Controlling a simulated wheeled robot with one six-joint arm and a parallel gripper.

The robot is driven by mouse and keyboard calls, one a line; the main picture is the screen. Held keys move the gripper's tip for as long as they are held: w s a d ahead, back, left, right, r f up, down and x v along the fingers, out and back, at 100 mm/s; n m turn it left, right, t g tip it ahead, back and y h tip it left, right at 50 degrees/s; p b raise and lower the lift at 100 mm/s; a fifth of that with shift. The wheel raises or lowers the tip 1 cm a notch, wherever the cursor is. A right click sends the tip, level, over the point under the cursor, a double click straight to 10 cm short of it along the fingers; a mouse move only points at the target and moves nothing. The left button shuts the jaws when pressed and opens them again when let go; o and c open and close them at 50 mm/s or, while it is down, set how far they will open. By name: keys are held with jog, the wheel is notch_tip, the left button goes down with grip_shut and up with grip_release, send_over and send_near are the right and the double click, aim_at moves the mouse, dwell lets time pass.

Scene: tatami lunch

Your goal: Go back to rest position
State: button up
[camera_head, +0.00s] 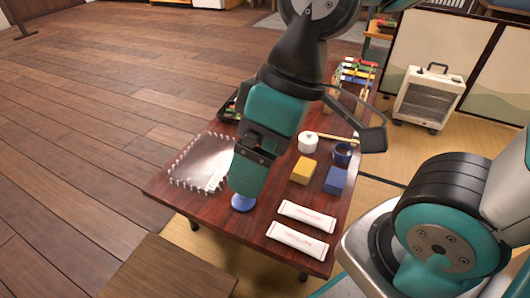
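My arm reaches down over the low dark-wood table (160,188), and my gripper (247,175), teal and black, is above its near left part. I cannot see its fingertips apart, so whether it is open or shut is unclear. A small round blue item (242,203) shows just below the gripper's lower end. I cannot tell whether the two touch.
A clear tray with a jagged rim (188,165) lies left of my gripper. Right of it are a white pot (307,142), a dark blue cup (342,153), a yellow box (302,170), a blue box (335,180) and two white packets (307,216). A heater (428,98) stands beyond.

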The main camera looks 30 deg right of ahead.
jog(key=shift+s+r, duration=0.1)
jog(key=shift+s, duration=0.15)
notch_tip(320, 180, up, 41)
jog(key=p, duration=4)
jog(key=shift+f+p, duration=0.2)
jog(key=shift+p, duration=0.15)
